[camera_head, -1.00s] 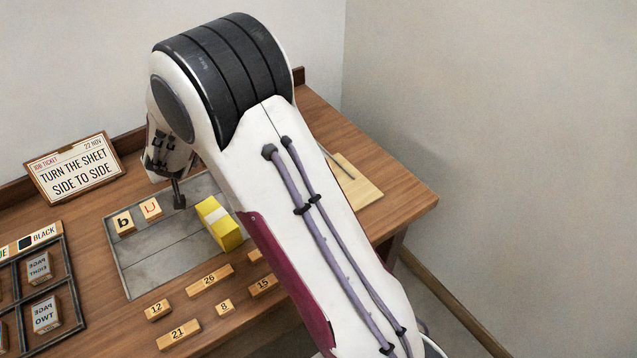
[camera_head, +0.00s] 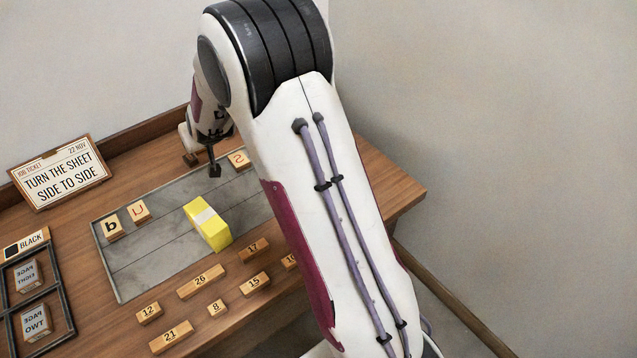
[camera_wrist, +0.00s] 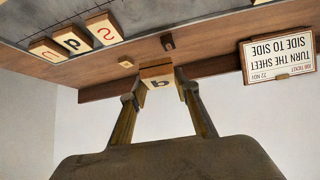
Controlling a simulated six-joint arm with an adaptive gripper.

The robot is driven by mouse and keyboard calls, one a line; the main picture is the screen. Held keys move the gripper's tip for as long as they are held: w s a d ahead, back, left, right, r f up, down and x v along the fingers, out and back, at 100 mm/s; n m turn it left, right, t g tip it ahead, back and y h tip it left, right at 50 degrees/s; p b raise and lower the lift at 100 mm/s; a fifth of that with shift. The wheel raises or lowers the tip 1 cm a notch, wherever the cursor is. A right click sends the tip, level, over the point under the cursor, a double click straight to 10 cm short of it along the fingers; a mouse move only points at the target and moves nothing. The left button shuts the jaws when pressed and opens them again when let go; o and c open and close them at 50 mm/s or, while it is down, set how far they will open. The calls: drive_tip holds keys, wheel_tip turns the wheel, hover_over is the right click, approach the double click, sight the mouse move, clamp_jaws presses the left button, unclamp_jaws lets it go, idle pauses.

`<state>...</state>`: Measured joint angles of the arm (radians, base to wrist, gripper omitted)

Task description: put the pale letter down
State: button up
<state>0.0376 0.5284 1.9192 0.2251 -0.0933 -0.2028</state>
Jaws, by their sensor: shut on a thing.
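In the head view my gripper (camera_head: 212,166) is over the back part of the grey slab (camera_head: 150,262); I cannot make out the held block there. A black-letter block (camera_head: 113,227) and a red-letter block (camera_head: 139,211) stand at the slab's left. A red-marked block (camera_head: 238,158) stands at its back, beside my arm.
A yellow block with a pale band (camera_head: 208,222) sits on the slab. Several numbered wooden blocks (camera_head: 200,281) lie in front. A dark-framed rack (camera_head: 68,300) is at left, the job ticket (camera_head: 60,172) at the back left. My arm hides the slab's right side.

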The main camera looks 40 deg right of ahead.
drive_tip(key=s+d+r, duration=0.1)
drive_tip(key=s+d, duration=0.2)
drive_tip(key=d, duration=0.5)
drive_tip(key=s+d+r, duration=0.1)
drive_tip(key=s+d, duration=0.1)
drive_tip(key=d, duration=0.6)
drive_tip(key=s+d+f, duration=0.1)
drive_tip(key=s+d, duration=0.3)
drive_tip(key=s, duration=0.5)
drive_tip(key=s+d+f, duration=0.2)
drive_tip(key=s+d, duration=0.3)
drive_tip(key=s, duration=0.5)
drive_tip(key=shift+d+n+y, duration=0.15)
drive_tip(key=shift+n+y, duration=0.15)
drive_tip(key=shift+n, duration=0.1)
drive_tip(key=shift+w+f, duration=0.1)
drive_tip(key=shift+f, duration=2.85)
drive_tip(key=shift+f, duration=2.05)
